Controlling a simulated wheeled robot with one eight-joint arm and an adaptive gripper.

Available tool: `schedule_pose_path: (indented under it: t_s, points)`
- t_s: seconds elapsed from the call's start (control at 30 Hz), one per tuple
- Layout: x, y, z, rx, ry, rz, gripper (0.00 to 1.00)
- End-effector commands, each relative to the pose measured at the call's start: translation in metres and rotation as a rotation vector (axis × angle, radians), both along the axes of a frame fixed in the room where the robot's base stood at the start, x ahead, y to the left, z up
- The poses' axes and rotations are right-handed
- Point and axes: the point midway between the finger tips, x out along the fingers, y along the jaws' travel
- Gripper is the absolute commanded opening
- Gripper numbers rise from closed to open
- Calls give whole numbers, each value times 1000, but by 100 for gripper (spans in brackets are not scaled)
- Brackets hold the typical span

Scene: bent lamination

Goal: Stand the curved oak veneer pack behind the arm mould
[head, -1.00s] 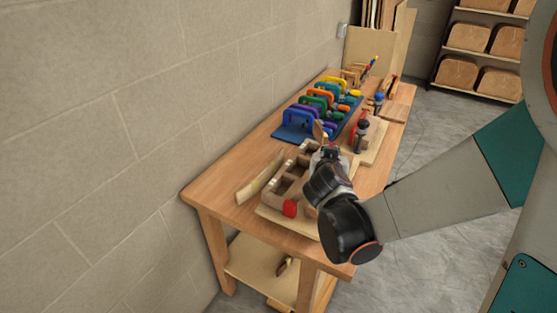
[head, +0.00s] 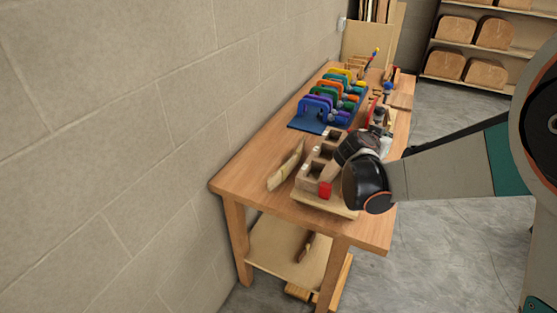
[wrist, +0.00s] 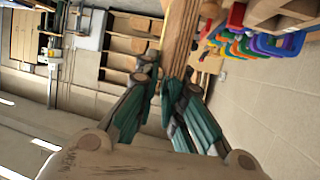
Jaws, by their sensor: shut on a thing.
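My gripper (wrist: 165,80) is shut on a long layered wooden strip (wrist: 183,35), which looks like the oak veneer pack. It runs up and out of the top of the wrist view. In the head view my wrist hides the fingers and the held strip. The arm mould (head: 312,172), a pale wooden block with square openings and a red part at its near end, stands on the bench, just left of my wrist. A separate curved pale wooden piece (head: 285,168) lies on the bench between the mould and the wall.
Coloured clamps stand in a blue rack (head: 306,122) beyond the mould, and they show in the wrist view (wrist: 262,42). More tools stand farther back on the bench (head: 236,184). The wall runs along its left side. The bench's near left corner is bare.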

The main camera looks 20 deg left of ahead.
Motion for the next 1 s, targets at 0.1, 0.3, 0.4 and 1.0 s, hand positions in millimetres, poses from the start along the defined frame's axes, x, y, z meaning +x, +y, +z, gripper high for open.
schedule_pose_path:
  t_s: [0.1,0.3,0.4,1.0]
  points:
    - [21,74,3,-2,-5,9,0]
    - [31,192,12,-5,-12,7,0]
    - [25,250,17,-6,-16,5,0]
    - [-16,380,4,-10,-23,-10,0]
